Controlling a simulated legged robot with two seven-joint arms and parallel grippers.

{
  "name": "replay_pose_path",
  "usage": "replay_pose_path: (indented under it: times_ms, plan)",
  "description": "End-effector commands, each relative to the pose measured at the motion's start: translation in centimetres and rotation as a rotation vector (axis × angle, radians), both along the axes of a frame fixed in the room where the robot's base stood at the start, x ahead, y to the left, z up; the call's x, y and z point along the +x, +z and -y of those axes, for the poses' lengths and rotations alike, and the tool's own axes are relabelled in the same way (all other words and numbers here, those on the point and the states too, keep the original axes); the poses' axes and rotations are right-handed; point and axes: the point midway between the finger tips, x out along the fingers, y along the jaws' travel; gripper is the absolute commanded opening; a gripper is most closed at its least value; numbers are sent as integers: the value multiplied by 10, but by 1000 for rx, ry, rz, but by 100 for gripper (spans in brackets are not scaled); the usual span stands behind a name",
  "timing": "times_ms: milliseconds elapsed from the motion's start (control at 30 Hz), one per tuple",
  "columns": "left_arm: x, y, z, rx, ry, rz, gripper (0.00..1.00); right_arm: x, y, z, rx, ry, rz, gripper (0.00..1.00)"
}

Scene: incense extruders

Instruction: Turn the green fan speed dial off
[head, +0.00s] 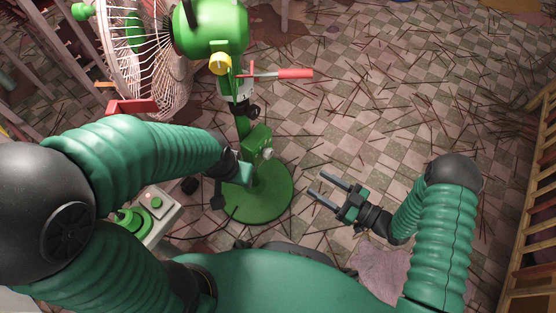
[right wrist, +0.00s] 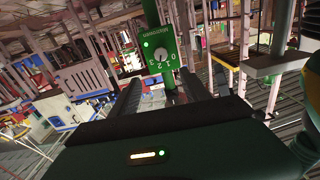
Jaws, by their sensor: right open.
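The green fan (head: 215,30) stands on a post with a round green base (head: 275,205). Its green speed control box (head: 257,140) is on the post, with a pale round dial (head: 268,153) on its side. In the right wrist view the dial (right wrist: 160,57) faces me, marked 0 1 2 3, with a lit green light beside it. I cannot tell which number it points to. My right gripper (head: 325,187) is open and empty, right of the post and apart from the dial. My left gripper (head: 240,170) is near the post, its jaws unclear.
A grey box with green controls (head: 155,204) is at the lower left. A red-handled lever (head: 292,74) sticks out from the post above the dial. Thin sticks litter the checkered floor (head: 390,100). A wooden slatted rail (head: 535,220) bounds the right side.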

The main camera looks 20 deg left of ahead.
Motion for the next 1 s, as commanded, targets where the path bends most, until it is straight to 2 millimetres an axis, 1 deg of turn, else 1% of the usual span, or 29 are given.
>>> replay_pose_path:
  times_ms: [67, 167, 400, 600, 700, 800, 1000]
  plan:
    - [0, -6, 0, 0, 0, 0, 43, 3, -1, -10, 4, 4, 2, 55]
    - [0, -17, 0, 0, 0, 0, 43, 11, -3, -30, 4, 5, 4, 55]
    - [0, -47, 0, 0, 0, 0, 43, 32, -5, -89, 5, 5, 3, 55]
    - [0, -68, 0, 0, 0, 0, 43, 48, -4, -133, 3, 2, 1, 55]
    - [0, -74, 0, 0, 0, 0, 43, 54, -2, -146, 2, 2, 0, 55]
    - [0, -75, 0, 0, 0, 0, 43, 57, 0, -153, 3, -1, -1, 55]
    - [0, -74, 0, 0, 0, 0, 43, 57, 2, -154, 2, -1, -2, 55]
